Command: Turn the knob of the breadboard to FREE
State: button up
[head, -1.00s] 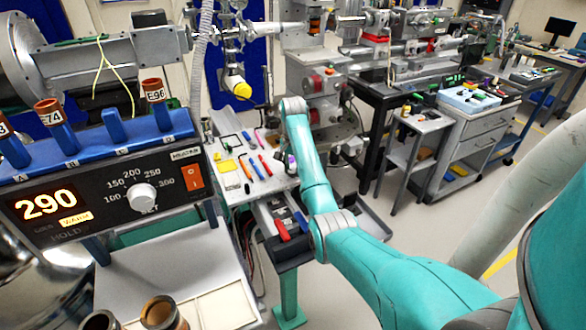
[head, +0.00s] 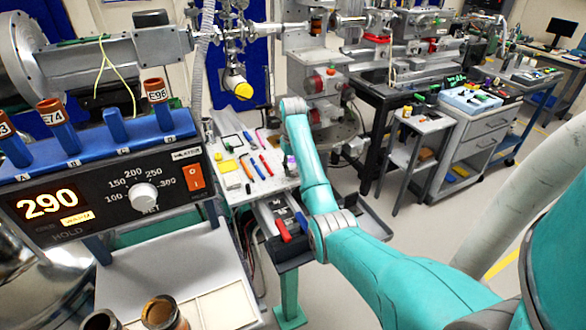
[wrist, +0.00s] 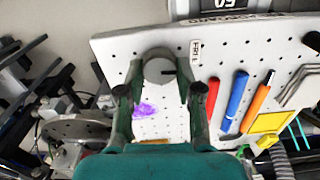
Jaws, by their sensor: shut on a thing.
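The breadboard (wrist: 118,52) is a pale perforated plate that fills the middle of the wrist view. It also shows in the head view (head: 232,187), left of my arm. The round grey knob (wrist: 158,69) stands near the plate's edge, with a dark pointer mark toward the picture's right. A small white label (wrist: 196,50) is on the plate right of the knob; its lettering is too small to read surely. My gripper (wrist: 161,70) has its two fingers on either side of the knob and is shut on it. The fingers hide part of its sides.
Red, blue and orange pens (wrist: 238,94) and a yellow pad (wrist: 270,121) lie on the plate right of my gripper. A purple patch (wrist: 145,111) shows between the fingers. In the head view, a heater box (head: 100,185) stands at the left front.

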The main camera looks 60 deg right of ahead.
jog(key=shift+n, duration=0.5)
jog(key=o, duration=1.2)
jog(key=shift+c, duration=0.2)
